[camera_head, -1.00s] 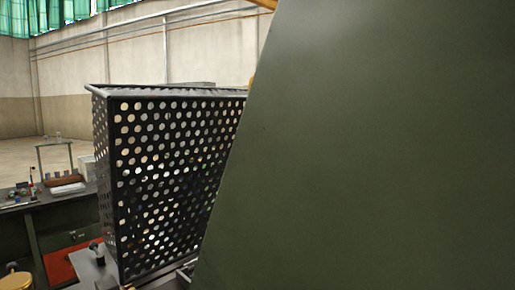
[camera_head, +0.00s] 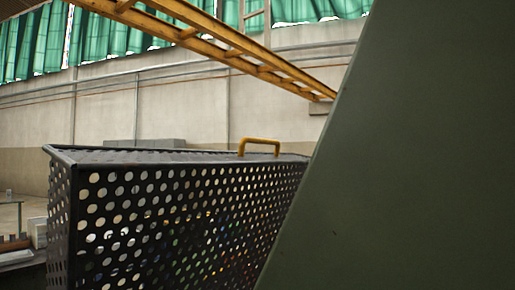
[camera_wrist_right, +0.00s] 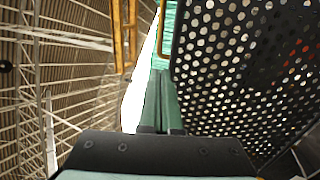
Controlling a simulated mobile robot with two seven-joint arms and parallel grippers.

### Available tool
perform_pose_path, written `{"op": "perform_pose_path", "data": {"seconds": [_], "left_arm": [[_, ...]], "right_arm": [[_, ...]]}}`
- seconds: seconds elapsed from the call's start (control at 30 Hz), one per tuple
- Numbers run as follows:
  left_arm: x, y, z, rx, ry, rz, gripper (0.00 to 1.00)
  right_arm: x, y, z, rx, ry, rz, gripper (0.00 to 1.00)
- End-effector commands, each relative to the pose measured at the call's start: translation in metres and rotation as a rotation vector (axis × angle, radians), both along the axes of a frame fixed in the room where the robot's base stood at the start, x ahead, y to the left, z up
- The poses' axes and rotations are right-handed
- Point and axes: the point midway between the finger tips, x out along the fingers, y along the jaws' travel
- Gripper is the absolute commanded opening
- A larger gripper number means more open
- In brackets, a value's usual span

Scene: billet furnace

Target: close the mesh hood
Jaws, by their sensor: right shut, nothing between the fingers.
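The mesh hood (camera_head: 180,215) is a dark box of perforated sheet with a solid-edged top, filling the lower left and middle of the head view. A yellow handle (camera_head: 259,142) stands on its top near the right end. In the right wrist view the hood's perforated face (camera_wrist_right: 245,70) fills the right side. My right gripper (camera_wrist_right: 162,75) is shut and empty, its fingers pointing up just left of the mesh edge; I cannot tell whether they touch it. Neither gripper shows in the head view.
A large dark green panel (camera_head: 420,170) blocks the right of the head view and hides the hood's right end. A yellow overhead beam (camera_head: 225,45) crosses above. Part of a bench (camera_head: 18,258) shows at the lower left.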

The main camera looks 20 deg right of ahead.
Motion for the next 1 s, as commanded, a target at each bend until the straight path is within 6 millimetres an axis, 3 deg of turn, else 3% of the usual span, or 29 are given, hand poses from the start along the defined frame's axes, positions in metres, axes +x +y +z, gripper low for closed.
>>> {"op": "perform_pose_path", "data": {"seconds": [0.17,0.7,1.0], "left_arm": [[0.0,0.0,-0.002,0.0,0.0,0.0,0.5],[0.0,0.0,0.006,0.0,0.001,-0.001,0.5],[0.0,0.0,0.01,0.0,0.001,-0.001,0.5]], "right_arm": [[0.013,0.012,0.006,-0.003,-0.001,0.001,0.0],[0.085,0.068,0.044,-0.001,0.001,0.001,0.0],[0.101,0.079,0.051,0.0,0.0,0.0,0.0]]}}
